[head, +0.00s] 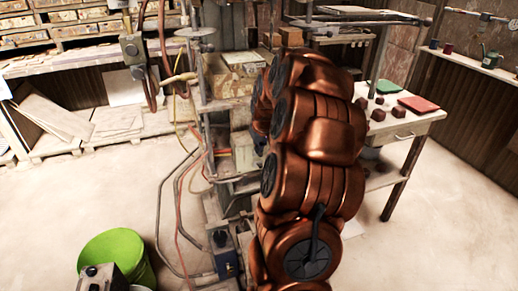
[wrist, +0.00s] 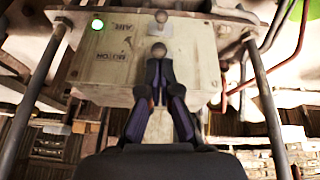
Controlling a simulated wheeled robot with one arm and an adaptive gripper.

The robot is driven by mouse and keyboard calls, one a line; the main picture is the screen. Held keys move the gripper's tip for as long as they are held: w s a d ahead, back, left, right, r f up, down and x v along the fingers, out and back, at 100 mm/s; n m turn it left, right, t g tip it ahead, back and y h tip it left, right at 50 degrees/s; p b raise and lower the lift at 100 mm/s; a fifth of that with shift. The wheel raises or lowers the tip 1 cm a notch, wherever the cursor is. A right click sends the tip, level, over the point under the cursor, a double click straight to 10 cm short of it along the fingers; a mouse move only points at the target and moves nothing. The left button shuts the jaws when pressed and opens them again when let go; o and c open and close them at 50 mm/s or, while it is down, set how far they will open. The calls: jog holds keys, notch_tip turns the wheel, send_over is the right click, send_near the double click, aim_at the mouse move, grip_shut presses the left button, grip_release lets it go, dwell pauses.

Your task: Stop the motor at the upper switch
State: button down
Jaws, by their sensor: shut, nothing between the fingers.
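The switch box (wrist: 185,62) is a worn cream box, seen upside down in the wrist view. It has two round-ended toggle switches in its middle column. The upper switch (wrist: 159,49), beside a label that seems to read MOTOR, appears lower in this picture. The other switch (wrist: 161,17) is beside the AIR label. A green lamp (wrist: 97,24) glows near the box edge. My gripper (wrist: 159,70) is shut and empty, with its tips at or just in front of the upper switch; I cannot tell whether they touch. In the head view my copper arm hides the gripper.
Metal posts (wrist: 40,75) flank the box in the wrist view. In the head view, hoses and cables hang left of the press frame. A green bucket (head: 118,257) stands at lower left. A side table (head: 405,125) with tiles stands at right. Floor is open between.

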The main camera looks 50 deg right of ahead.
jog(key=shift+s+a+f+t+h+b, duration=0.1)
jog(key=shift+s+f+t+h+b, duration=0.2)
jog(key=shift+b, duration=0.6)
jog(key=shift+a+f+t+h+b, duration=0.1)
jog(key=shift+f+t+b, duration=0.25)
jog(key=shift+b, duration=0.55)
jog(key=t+b, duration=0.1)
jog(key=b, duration=0.1)
jog(key=t+h+b, duration=0.1)
jog(key=b, duration=0.1)
jog(key=s+t+b, duration=0.1)
jog(key=b, duration=0.1)
jog(key=shift+a+f+h, duration=0.25)
jog(key=shift+f+h, duration=0.05)
jog(key=shift+f, duration=0.05)
jog(key=shift+w+r, duration=0.1)
jog(key=shift+r, duration=0.15)
jog(key=shift+w+d, duration=0.1)
jog(key=shift+w+d+r, duration=0.25)
jog(key=shift+w+r, duration=0.05)
jog(key=shift+w, duration=0.2)
jog(key=shift+s, duration=0.1)
